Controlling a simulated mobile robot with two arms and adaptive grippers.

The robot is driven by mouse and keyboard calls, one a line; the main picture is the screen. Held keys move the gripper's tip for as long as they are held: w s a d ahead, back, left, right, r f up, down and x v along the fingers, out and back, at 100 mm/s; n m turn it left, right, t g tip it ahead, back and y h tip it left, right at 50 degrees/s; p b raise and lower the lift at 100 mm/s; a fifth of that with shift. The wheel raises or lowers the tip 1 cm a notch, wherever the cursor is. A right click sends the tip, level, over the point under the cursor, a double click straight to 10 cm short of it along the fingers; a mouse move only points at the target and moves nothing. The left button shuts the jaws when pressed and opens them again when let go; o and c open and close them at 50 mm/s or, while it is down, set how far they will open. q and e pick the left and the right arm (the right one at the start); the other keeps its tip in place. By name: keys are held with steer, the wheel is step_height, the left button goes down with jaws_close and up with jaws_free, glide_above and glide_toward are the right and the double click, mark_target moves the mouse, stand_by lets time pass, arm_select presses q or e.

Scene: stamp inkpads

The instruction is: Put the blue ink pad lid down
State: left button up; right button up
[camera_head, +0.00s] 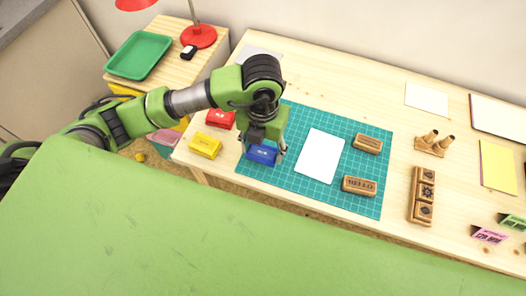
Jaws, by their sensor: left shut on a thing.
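A blue ink pad lid (262,156) with a pale label shows at the left part of the teal cutting mat (311,189). My left gripper (265,148) points down over it and is shut on it, with the fingers at its two sides. The gripper hides part of the blue thing. I cannot tell whether a pad lies under the lid or whether it touches the mat. My right gripper is not in view.
A yellow ink pad (205,146) and a red ink pad (220,119) stand left of the mat. A white paper (320,156) and two wooden stamps, one above (368,143) and one below (359,186), lie on the mat. A stamp holder (422,196) is further right.

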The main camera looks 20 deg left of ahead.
mark_target(263, 151)
arm_select(q)
steer(key=f+p, duration=0.1)
steer(key=f, duration=0.2)
steer(key=shift+w+f, duration=0.1)
steer(key=shift+w, duration=0.1)
steer(key=shift+f, duration=0.2)
steer(key=shift+f+b, duration=0.25)
steer(key=shift+b, duration=0.05)
steer(key=o, duration=0.8)
steer(key=shift+r, duration=0.1)
